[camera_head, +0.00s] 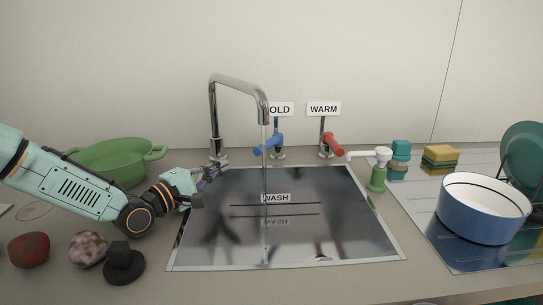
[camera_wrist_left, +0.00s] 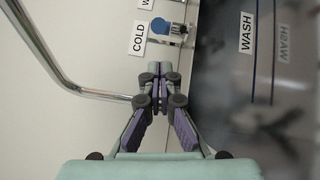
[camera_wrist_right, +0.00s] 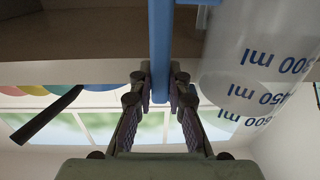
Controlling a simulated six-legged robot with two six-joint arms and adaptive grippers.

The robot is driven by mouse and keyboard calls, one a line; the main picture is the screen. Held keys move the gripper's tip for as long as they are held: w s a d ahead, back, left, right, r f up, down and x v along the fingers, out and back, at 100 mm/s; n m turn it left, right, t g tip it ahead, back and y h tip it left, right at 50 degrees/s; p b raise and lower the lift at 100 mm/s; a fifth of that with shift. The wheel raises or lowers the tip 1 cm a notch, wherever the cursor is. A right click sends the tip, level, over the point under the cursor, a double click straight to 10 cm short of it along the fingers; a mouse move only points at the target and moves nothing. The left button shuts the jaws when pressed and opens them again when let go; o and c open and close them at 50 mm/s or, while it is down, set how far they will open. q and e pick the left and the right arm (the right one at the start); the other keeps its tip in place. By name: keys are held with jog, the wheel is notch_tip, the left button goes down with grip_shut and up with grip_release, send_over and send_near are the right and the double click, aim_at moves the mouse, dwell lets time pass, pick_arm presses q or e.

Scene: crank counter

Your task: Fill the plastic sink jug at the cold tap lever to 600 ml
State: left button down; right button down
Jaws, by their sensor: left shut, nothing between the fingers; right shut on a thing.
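The translucent plastic jug (camera_wrist_right: 250,75) with blue ml marks shows only in the right wrist view, upper right; its water level cannot be made out. My right gripper (camera_wrist_right: 160,85) is shut on its blue handle (camera_wrist_right: 160,40). The cold tap lever (camera_head: 268,145) is blue, beside the COLD sign; it also shows in the left wrist view (camera_wrist_left: 162,27). A thin pale vertical streak, like running water, hangs below the chrome spout (camera_head: 240,84). My left gripper (camera_head: 212,173) is shut and empty at the sink's back left, left of the lever and apart from it.
The sink (camera_head: 340,235) lies in the middle, marked WASH. The red warm lever (camera_head: 333,143) and a green soap pump (camera_head: 377,175) stand to the right. A blue pot (camera_head: 478,225) is at far right. A green pan (camera_head: 115,160) and several small objects lie at left.

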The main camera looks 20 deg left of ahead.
jog(key=shift+a+f, duration=0.1)
jog(key=shift+f+b, duration=0.2)
jog(key=shift+b, duration=0.15)
jog(key=shift+f+b, duration=0.35)
jog(key=shift+f, duration=0.05)
jog(key=shift+f+b, duration=0.4)
jog(key=shift+b, duration=0.1)
pick_arm(q)
jog(key=b, duration=0.1)
send_near(268, 145)
jog(key=w+a+f, duration=0.1)
jog(key=w+a, duration=0.1)
jog(key=w, duration=0.2)
pick_arm(e)
jog(key=shift+f, duration=0.65)
pick_arm(q)
jog(key=shift+x, duration=0.9)
pick_arm(e)
jog(key=shift+f, duration=0.2)
pick_arm(q)
jog(key=shift+d+b, duration=0.15)
jog(key=shift+b, duration=0.25)
pick_arm(e)
jog(key=shift+f, duration=0.1)
